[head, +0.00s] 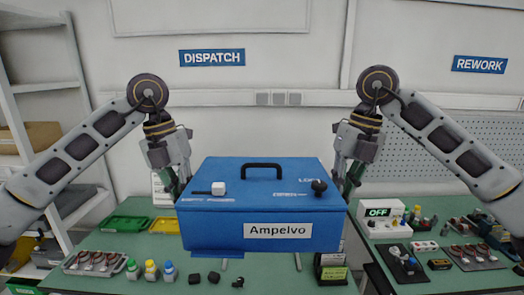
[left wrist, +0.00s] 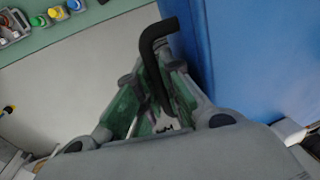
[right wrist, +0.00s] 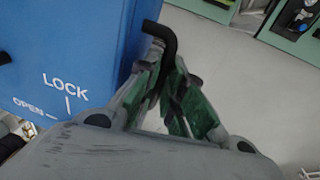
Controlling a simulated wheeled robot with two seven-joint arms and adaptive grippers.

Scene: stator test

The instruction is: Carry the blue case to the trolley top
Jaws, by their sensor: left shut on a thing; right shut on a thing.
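The blue case (head: 200,235), labelled Ampelvo, hangs level in front of me, between my two arms. Its lid has a black top handle (head: 262,166), a white knob (head: 218,188) and a black knob (head: 319,186). My left gripper (head: 175,182) is shut on a black side handle (left wrist: 152,62) at the case's left. My right gripper (head: 349,182) is shut on the matching side handle (right wrist: 158,35) at its right. In the head view the case partly hides both gripper tips. I cannot identify the trolley top in any view.
A green bench (head: 130,243) stretches behind the case, with trays, coloured-cap bottles (head: 150,270) and small black parts. At right are a device reading OFF (head: 383,212) and tool trays (head: 472,257). Shelving (head: 45,90) stands at left. Both wrist views show bare floor below the grippers.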

